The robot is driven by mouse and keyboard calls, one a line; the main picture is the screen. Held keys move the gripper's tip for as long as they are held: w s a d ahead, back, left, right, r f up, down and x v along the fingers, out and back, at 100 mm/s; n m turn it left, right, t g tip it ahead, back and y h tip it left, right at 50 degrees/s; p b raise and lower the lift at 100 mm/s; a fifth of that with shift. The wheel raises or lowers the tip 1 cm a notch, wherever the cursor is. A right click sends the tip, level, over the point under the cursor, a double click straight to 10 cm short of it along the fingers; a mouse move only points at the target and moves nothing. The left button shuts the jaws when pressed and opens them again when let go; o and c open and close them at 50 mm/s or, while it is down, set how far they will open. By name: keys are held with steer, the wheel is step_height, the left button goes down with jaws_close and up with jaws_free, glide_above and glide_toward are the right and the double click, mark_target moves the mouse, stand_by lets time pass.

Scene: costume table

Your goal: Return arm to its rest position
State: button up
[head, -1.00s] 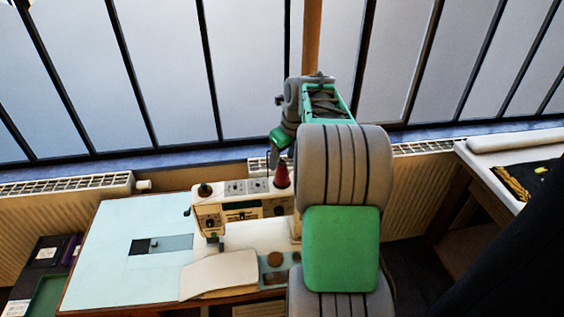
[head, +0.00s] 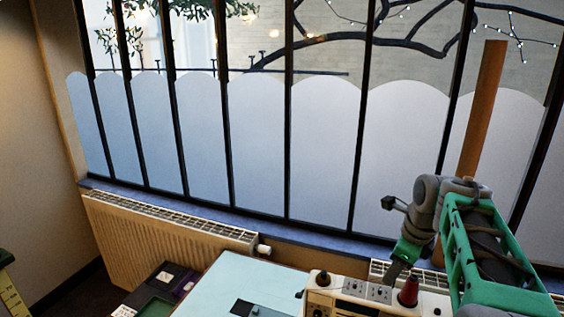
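My arm, grey and green, rises at the lower right of the head view. Its end bends over and points down, with my gripper (head: 396,270) just above the sewing machine (head: 352,290), near a red thread cone (head: 409,291). The fingers are small and partly hidden by their own housing, so I cannot tell whether they are open or shut. No held object can be made out.
A pale blue table (head: 231,272) carries the sewing machine at the bottom. Dark boxes (head: 168,280) stand left of it. A radiator (head: 165,235) runs under the barred window (head: 260,150). A wooden post (head: 482,110) stands behind my arm. The air left of my arm is clear.

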steer(key=s+a+f+n+b, duration=0.1)
steer(key=s+a+f+n, duration=0.2)
steer(key=s+a+n, duration=0.4)
steer(key=s+a+f+n+t+b, duration=0.1)
steer(key=s+a+f+n, duration=0.2)
steer(key=n, duration=1.6)
steer(key=s+a, duration=0.4)
steer(key=a, duration=0.3)
steer(key=shift+s+f, duration=0.15)
steer(key=shift+f, duration=0.25)
